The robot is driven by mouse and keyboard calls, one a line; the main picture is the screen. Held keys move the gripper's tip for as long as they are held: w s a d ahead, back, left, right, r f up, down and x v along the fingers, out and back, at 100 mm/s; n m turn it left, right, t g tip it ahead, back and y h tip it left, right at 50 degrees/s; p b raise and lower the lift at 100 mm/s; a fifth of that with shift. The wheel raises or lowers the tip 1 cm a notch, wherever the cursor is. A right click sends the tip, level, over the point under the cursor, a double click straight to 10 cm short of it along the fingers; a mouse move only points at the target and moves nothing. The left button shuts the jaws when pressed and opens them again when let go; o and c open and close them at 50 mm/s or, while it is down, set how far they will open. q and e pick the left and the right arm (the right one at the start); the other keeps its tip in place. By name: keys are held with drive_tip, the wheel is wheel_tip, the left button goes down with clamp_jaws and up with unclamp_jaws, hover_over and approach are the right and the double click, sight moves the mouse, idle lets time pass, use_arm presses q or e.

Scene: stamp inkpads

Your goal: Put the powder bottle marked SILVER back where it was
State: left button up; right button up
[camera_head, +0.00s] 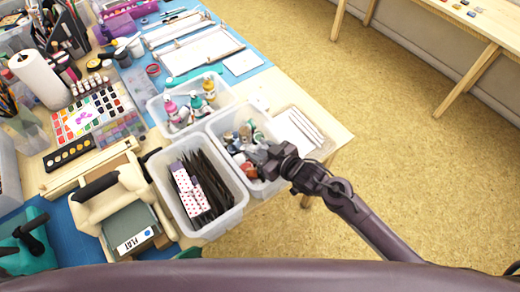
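My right gripper (258,158), dark grey, reaches in from the right over a clear plastic bin (217,141) of small bottles and jars (243,134). Its fingertips are low, at or just above the bin's contents. Whether it is open or shut on a bottle is too small to tell. Another clear bin (154,112) behind it holds bottles with pink, teal and orange parts (188,108). No label reading SILVER can be made out on any bottle. My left gripper is not in view.
A clear bin (236,212) of dark sleeves and red-dotted paper stands in front. A beige machine (95,208) is left of it. White sheets (298,130) lie right of the bottle bin, near the table's right edge (342,140). Paint palettes (90,118) crowd the left.

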drive_tip(key=shift+o, duration=1.3)
drive_tip(key=shift+s+d+f, duration=0.1)
drive_tip(key=shift+s+f, duration=0.15)
drive_tip(key=shift+f, duration=0.25)
drive_tip(key=shift+s+f, duration=0.25)
drive_tip(key=shift+f, duration=0.2)
drive_tip(key=shift+r+p, duration=0.4)
drive_tip(key=shift+r, duration=0.15)
drive_tip(key=shift+s+d, duration=0.1)
drive_tip(key=shift+d, duration=0.1)
drive_tip(key=r+b+v, duration=0.1)
drive_tip(key=v, duration=1)
drive_tip(key=shift+r, duration=0.25)
drive_tip(key=shift+w, duration=0.2)
